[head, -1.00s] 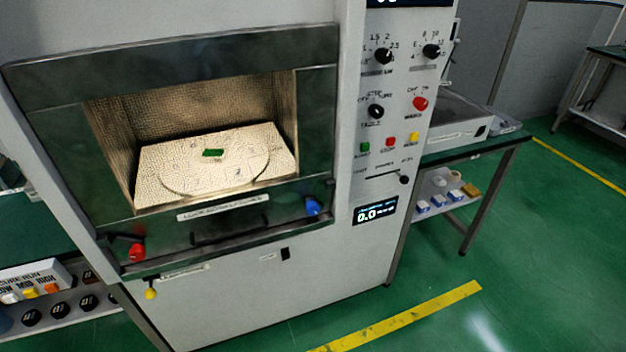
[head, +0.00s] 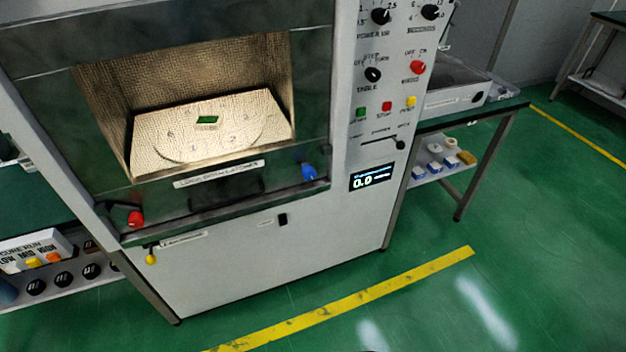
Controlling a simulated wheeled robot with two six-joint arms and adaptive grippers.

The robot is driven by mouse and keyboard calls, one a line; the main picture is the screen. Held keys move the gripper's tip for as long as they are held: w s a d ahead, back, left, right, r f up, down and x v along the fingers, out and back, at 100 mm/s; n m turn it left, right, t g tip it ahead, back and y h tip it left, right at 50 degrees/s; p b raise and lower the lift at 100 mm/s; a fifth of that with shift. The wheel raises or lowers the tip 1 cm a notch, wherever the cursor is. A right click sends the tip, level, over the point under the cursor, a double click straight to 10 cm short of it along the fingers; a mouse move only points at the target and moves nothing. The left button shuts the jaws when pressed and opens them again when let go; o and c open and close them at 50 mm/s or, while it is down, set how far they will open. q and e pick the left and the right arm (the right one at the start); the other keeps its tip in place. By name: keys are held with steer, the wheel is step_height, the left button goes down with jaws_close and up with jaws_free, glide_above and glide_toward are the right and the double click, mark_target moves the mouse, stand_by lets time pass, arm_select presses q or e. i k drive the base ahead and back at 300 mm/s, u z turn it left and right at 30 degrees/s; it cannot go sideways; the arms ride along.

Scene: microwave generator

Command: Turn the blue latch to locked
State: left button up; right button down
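The blue latch (head: 309,172) is a small knob at the lower right corner of the microwave's door frame, below the chamber opening. A red latch (head: 135,217) sits at the lower left corner of the same frame. The dark door handle (head: 213,195) lies between them. A label strip (head: 219,174) runs above the handle; its words are blurred. The lit chamber holds a turntable plate with a green piece (head: 207,121) on it. Neither of my grippers is in view.
The control panel (head: 390,90) with knobs, coloured buttons and a display (head: 372,178) is right of the door. A yellow knob (head: 151,259) hangs below the door. A side table (head: 470,128) stands right, a shelf with jars (head: 60,285) left. The green floor (head: 450,310) in front is clear.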

mark_target(310, 173)
steer(key=z, duration=0.55)
steer(key=k, duration=1.25)
steer(key=z, duration=1.3)
steer(key=i, duration=1.9)
steer(key=u, duration=1.15)
steer(key=i, duration=0.75)
steer(key=u, duration=0.7)
